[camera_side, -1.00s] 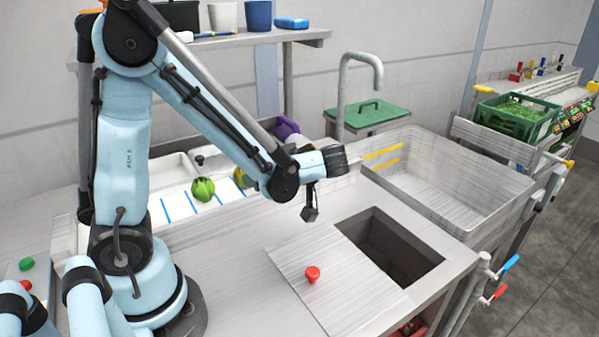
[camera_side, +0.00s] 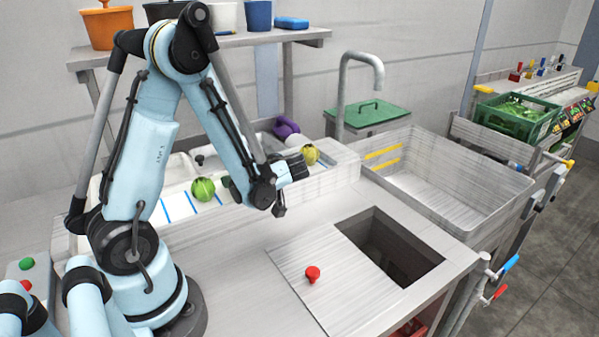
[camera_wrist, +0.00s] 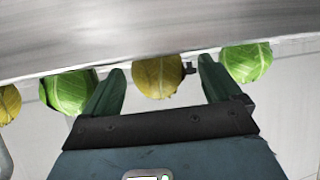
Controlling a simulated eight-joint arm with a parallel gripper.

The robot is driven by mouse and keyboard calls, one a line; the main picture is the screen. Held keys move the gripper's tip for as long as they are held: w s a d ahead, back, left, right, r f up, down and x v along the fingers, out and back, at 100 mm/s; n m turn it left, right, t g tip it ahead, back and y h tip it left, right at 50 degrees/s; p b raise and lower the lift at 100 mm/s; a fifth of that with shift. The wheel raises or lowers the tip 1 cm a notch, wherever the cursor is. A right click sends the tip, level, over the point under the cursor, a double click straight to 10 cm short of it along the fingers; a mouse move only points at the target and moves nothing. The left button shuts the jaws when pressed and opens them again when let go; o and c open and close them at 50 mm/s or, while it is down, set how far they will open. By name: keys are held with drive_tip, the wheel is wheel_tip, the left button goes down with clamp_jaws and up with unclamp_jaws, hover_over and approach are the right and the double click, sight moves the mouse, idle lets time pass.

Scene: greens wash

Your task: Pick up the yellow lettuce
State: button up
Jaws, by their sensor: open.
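In the wrist view a round yellow lettuce (camera_wrist: 157,77) shows between the tips of my gripper's (camera_wrist: 162,66) two dark green fingers. The fingers are apart, with visible space on both sides of the lettuce. I cannot tell how far beyond the tips it sits. Part of a second yellow lettuce (camera_wrist: 8,103) shows at the far left edge. In the side view one yellow lettuce (camera_side: 310,154) shows just beyond my wrist. My forearm and wrist hide other lettuces there, and the fingers are not clearly seen.
Green lettuces stand left (camera_wrist: 68,92) and right (camera_wrist: 247,62) of the middle yellow one; one green lettuce (camera_side: 203,189) shows in the side view beside blue stripes. A red knob (camera_side: 313,274) stands on a board beside an opening. An empty basin (camera_side: 440,185) lies right.

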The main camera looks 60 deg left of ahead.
drive_tip(key=shift+s+a+f, duration=0.15)
drive_tip(key=shift+a+f, duration=0.15)
drive_tip(key=shift+a, duration=0.25)
drive_tip(key=c, duration=1.1)
drive_tip(key=shift+r, duration=0.15)
